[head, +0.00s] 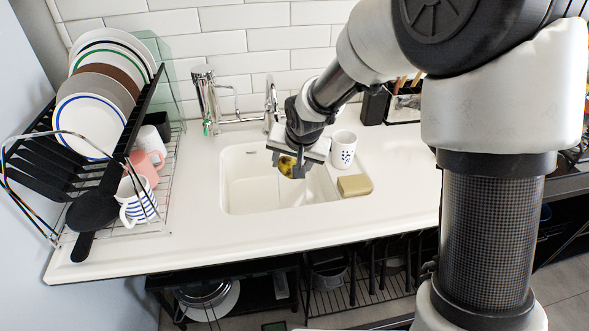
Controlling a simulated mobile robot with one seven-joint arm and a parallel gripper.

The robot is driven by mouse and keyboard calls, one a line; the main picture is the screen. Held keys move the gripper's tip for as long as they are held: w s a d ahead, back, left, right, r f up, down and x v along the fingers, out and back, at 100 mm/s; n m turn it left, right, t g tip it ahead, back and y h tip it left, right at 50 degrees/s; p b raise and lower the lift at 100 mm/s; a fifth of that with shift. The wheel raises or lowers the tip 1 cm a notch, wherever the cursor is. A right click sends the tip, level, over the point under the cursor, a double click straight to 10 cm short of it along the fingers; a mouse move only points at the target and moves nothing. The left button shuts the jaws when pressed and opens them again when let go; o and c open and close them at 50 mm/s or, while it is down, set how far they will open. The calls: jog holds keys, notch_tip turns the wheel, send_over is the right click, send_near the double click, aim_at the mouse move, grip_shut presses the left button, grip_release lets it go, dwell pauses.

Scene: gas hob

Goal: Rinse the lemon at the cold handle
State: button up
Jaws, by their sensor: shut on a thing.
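The lemon (286,166) is yellow and small in the head view, mostly covered by my gripper (293,172). My gripper is shut on the lemon and holds it over the white sink (240,200), near its right part. The chrome tap (232,118) stands behind the sink against the wall. One upright chrome handle (271,100) is just behind and left of my gripper, partly hidden by my arm. A wider chrome post (205,98) with a bit of green low on it stands at the tap's left. I cannot tell which is the cold handle, nor whether water runs.
A dish rack (150,215) with plates (90,125) and mugs (137,200) fills the left of the counter. A white patterned mug (343,150) and a tan sponge-like block (354,185) stand right of the sink. The counter (400,190) further right is clear.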

jog(key=shift+w+a+f+b, duration=0.15)
jog(key=shift+w+a, duration=0.15)
jog(key=shift+w, duration=0.5)
jog(key=shift+w+a+f+b, duration=0.15)
jog(key=shift+w+a, duration=0.1)
jog(key=shift+w, duration=0.5)
jog(key=shift+w+a+f, duration=0.15)
jog(key=shift+w+a, duration=0.15)
jog(key=shift+w, duration=0.5)
jog(key=shift+d, duration=0.15)
jog(key=shift+w+d, duration=0.2)
jog(key=shift+d, duration=0.2)
jog(key=shift+s+a, duration=0.2)
jog(key=shift+a, duration=0.35)
jog(key=shift+d, duration=0.1)
jog(key=shift+w+d, duration=0.2)
jog(key=shift+d, duration=0.25)
